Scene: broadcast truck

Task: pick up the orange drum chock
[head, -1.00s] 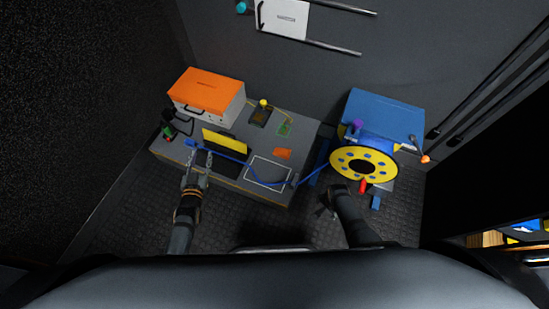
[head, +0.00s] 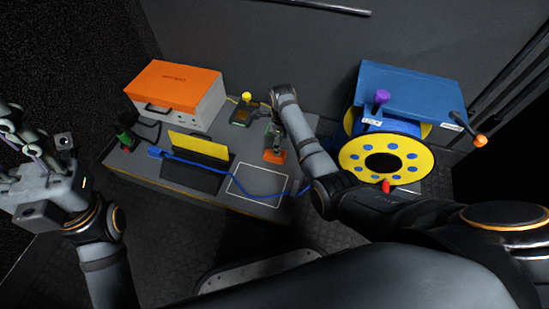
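The orange drum chock (head: 274,156) is a small orange block on the grey bench top, just behind the white outlined square. My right gripper (head: 275,141) points down at the chock, right at its far side. Its fingers are small and partly hidden by my arm, so I cannot tell whether they are apart or closed on the chock. The chock appears to be resting on the bench. My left gripper (head: 12,150) is raised at the left edge, away from the bench, with its fingers spread and partly cut off by the frame. Nothing shows in it.
An orange-topped case (head: 176,90) stands at the back left of the bench. A yellow-and-black stand (head: 198,147) and a blue cable (head: 215,165) lie in front. A blue reel unit with a yellow drum (head: 410,155) stands at the right. The white outlined square (head: 257,184) is otherwise clear except for the cable.

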